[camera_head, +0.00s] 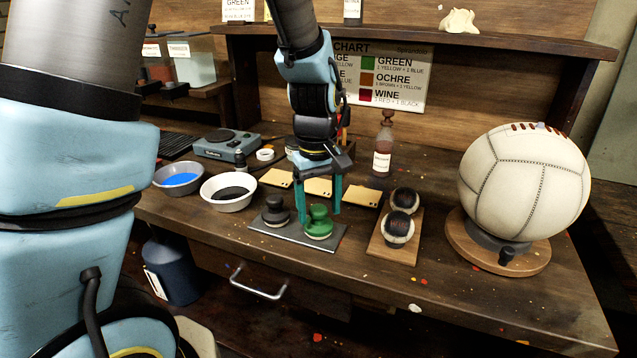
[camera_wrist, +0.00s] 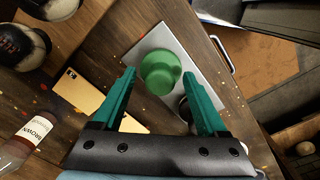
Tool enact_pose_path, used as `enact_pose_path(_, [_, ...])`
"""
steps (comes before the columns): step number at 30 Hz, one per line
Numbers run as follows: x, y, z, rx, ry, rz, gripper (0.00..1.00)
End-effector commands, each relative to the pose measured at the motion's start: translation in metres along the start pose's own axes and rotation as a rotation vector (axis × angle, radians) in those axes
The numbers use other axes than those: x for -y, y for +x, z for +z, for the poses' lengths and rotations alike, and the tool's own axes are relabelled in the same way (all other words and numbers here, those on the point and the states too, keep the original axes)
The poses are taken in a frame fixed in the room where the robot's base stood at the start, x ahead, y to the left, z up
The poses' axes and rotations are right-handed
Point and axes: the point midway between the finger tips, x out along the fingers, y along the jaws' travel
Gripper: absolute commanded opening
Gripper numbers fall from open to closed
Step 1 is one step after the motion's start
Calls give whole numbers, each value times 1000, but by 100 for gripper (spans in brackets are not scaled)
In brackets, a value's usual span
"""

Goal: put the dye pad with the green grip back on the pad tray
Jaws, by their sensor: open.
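The dye pad with the green grip (camera_head: 319,223) sits upright on the right part of the flat grey pad tray (camera_head: 283,238). A pad with a black grip (camera_head: 275,211) stands to its left on the same tray. My gripper (camera_head: 319,208) points down over the green grip, open and empty, its teal fingers spread. In the wrist view the green grip (camera_wrist: 160,76) shows ahead of the open gripper (camera_wrist: 159,73), between the fingertips, with the tray (camera_wrist: 158,38) under it. Whether the fingers touch the grip cannot be told.
A wooden board (camera_head: 382,251) with two dark-topped pads stands right of the tray. Yellowish cards (camera_head: 318,187) lie behind it. A white bowl (camera_head: 228,204) stands left and a brown bottle (camera_head: 383,150) behind. A large leather ball (camera_head: 525,185) rests on a stand at right.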

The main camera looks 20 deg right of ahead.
Motion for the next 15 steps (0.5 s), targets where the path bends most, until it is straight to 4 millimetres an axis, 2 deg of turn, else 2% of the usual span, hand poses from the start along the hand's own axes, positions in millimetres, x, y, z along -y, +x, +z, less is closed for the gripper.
enact_pose_path(9, [-1, -65, 0, -3, 0, 6, 75])
enact_pose_path(15, [-1, -97, 0, -1, -1, 3, 75])
